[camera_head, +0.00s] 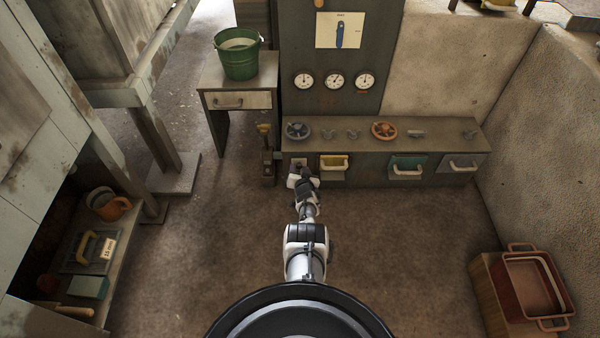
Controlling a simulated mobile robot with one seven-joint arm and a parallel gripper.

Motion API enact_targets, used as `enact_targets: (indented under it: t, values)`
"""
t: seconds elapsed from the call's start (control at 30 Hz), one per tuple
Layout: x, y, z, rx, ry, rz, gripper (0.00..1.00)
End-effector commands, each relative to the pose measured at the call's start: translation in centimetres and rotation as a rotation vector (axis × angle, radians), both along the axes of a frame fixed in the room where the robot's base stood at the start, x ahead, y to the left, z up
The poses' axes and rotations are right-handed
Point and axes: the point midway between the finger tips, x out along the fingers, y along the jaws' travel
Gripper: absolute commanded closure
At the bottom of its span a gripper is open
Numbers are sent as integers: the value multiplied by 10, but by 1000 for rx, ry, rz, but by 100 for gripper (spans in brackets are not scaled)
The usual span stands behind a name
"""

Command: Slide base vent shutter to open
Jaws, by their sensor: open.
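The low dark cabinet (440,143) stands at the back with several small fittings along its front. A small pale square fitting (298,162) sits at the left end of its front; it may be the base vent shutter, but I cannot tell for sure. My gripper (299,174) is right in front of and just below this fitting at the end of my outstretched arm. It is open with nothing visible in it. The fingers are very small here and partly hidden by my wrist, so I cannot tell whether they touch the fitting.
A green bucket (238,60) is on a side table. The floor (400,250) is clear.

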Motion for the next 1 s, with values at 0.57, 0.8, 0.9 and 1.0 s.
enact_targets:
  t: [0.57, 0.8, 0.9, 1.0]
  values:
    - [0, 0, 0, 0, 0, 0, 100]
    - [0, 0, -4, 0, 0, 0, 100]
    - [0, 0, -13, -1, -1, 0, 100]
    - [0, 0, -26, 0, -1, 0, 100]
